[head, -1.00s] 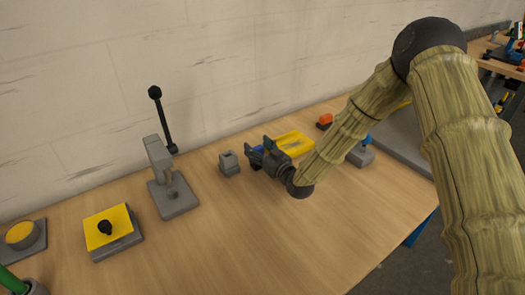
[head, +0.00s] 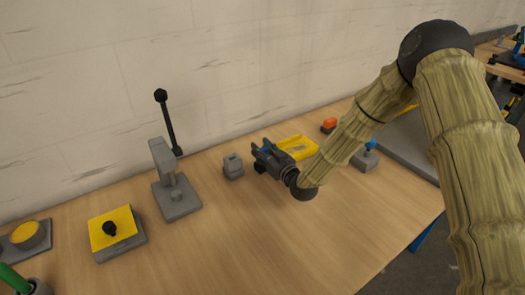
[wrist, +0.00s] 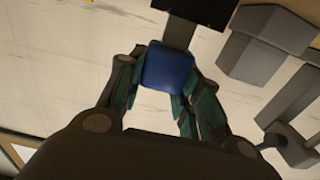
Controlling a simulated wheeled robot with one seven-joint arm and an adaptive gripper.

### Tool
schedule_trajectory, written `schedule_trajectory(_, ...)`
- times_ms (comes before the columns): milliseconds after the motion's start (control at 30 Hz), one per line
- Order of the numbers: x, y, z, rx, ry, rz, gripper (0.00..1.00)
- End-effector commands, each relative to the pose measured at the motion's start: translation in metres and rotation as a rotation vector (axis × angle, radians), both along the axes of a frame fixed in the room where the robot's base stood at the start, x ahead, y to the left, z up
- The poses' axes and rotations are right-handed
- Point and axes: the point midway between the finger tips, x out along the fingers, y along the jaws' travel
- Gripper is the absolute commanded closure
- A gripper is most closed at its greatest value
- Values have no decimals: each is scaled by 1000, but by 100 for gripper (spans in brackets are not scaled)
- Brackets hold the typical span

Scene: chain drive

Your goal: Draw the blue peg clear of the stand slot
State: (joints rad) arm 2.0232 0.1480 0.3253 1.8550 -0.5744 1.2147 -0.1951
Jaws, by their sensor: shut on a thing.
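My gripper (head: 262,153) is shut on the blue peg (head: 267,146), low over the middle of the bench. In the wrist view the blue peg (wrist: 167,67) shows as a rounded blue block between the green-padded fingers. A grey shank runs from it to a dark block (wrist: 195,10) at the top edge. I cannot tell whether the shank is still inside a slot. A small grey block with a dark opening on top (head: 232,166) stands just left of my fingers, apart from them. My fingers hide part of the peg in the head view.
A yellow tray (head: 297,147) lies close behind my gripper. A grey lever press (head: 176,195) and a yellow-topped box with a black knob (head: 115,230) stand left. A blue-knobbed grey block (head: 365,158) stands right. The front of the bench is clear.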

Motion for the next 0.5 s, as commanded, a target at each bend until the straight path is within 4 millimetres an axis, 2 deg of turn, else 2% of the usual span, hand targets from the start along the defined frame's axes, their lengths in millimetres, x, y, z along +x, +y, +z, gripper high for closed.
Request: schedule_trajectory(500, 0, 0, 21, 1, -1, 0, 91)
